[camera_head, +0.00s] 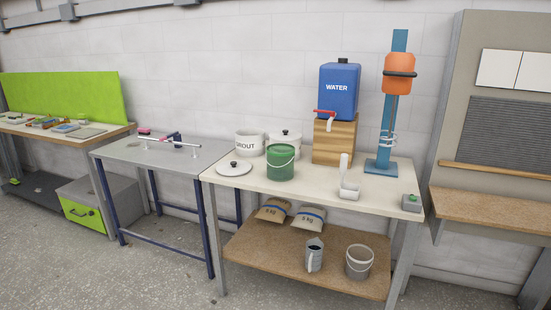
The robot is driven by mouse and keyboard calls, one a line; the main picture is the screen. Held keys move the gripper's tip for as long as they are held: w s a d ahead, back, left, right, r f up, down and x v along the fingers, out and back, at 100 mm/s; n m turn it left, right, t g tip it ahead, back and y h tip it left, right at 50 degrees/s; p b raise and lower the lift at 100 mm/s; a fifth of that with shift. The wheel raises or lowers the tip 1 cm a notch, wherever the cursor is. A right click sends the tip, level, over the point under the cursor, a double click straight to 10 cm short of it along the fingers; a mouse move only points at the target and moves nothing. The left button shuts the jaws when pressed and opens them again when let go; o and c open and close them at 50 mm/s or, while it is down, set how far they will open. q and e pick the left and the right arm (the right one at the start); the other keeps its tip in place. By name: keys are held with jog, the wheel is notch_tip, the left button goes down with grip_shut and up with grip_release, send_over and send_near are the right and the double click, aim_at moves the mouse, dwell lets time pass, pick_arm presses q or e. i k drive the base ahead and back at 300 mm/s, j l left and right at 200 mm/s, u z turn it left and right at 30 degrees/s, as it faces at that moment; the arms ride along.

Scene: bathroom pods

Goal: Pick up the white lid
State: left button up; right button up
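A round white lid (234,169) with a dark knob lies flat at the left end of the pale-topped table (320,192). Behind it stands an open-looking white bucket marked GROUT (248,144). A second white bucket (287,136), partly behind the green bucket (280,165), has a white top with a dark knob. The green bucket stands just right of the loose lid, apart from it. Neither of my grippers is in view.
A blue WATER container (339,90) stands on a wooden block (333,142). An orange mixer on a blue stand (384,166) is right of it. The lower shelf (267,257) holds bags, a jug and a grey bucket. A grey bench (190,158) adjoins left; floor in front is clear.

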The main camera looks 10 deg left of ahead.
aim_at(232, 168)
jog(key=i+j+u, duration=0.35)
jog(key=i, duration=0.4)
jog(key=i+l+u, duration=0.1)
jog(key=i+u, duration=0.3)
jog(key=i, duration=0.35)
